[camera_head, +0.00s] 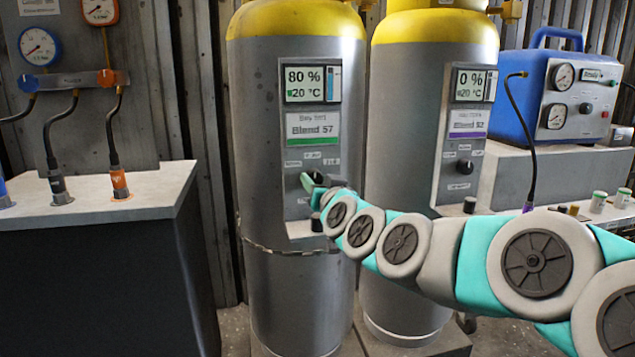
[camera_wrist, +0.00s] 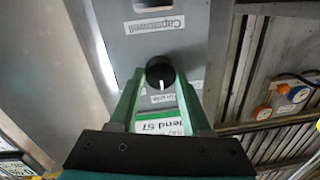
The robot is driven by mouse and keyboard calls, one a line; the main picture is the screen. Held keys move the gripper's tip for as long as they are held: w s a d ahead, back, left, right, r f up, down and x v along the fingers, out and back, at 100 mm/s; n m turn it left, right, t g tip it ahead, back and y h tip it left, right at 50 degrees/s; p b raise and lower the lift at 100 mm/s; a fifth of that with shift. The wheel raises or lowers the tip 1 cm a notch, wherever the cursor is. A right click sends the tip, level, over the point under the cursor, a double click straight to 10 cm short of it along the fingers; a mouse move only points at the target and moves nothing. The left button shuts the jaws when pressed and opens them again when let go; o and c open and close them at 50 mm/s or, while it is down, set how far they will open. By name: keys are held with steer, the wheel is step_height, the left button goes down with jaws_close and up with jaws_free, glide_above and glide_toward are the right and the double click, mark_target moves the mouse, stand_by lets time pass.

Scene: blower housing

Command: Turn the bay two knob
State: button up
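The left cylinder (camera_head: 290,130) carries a grey panel with a display reading 80 % and 20 °C and a green-striped label, Blend 57. A black knob (camera_wrist: 160,73) with a white mark is on this panel in the wrist view, where the picture is upside down. My gripper (camera_head: 311,181) is at that panel, below the label, and hides the knob in the head view. In the wrist view its green fingers (camera_wrist: 160,85) are apart, one on each side of the knob, with gaps showing. Whether the fingertips reach around the knob is unclear. Small bay wording is too blurred to read.
The right cylinder (camera_head: 430,110) has a similar panel reading 0 %, with its own black knob (camera_head: 464,166). A blue gauge box (camera_head: 540,95) stands on a ledge at right. A dark bench (camera_head: 110,215) with hose fittings stands at left. My arm crosses in front of the right cylinder.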

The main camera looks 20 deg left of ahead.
jaws_close()
steer(key=shift+m, duration=0.4)
steer(key=m, duration=0.2)
steer(key=m+b, duration=0.1)
steer(key=m, duration=0.2)
steer(key=shift+f+m, duration=0.25)
steer(key=shift+m, duration=0.05)
steer(key=m, duration=0.5)
steer(key=shift+m+t+b, duration=0.3)
steer(key=shift+m+b, duration=0.1)
steer(key=o, duration=0.5)
jaws_free()
steer(key=shift+o, duration=0.2)
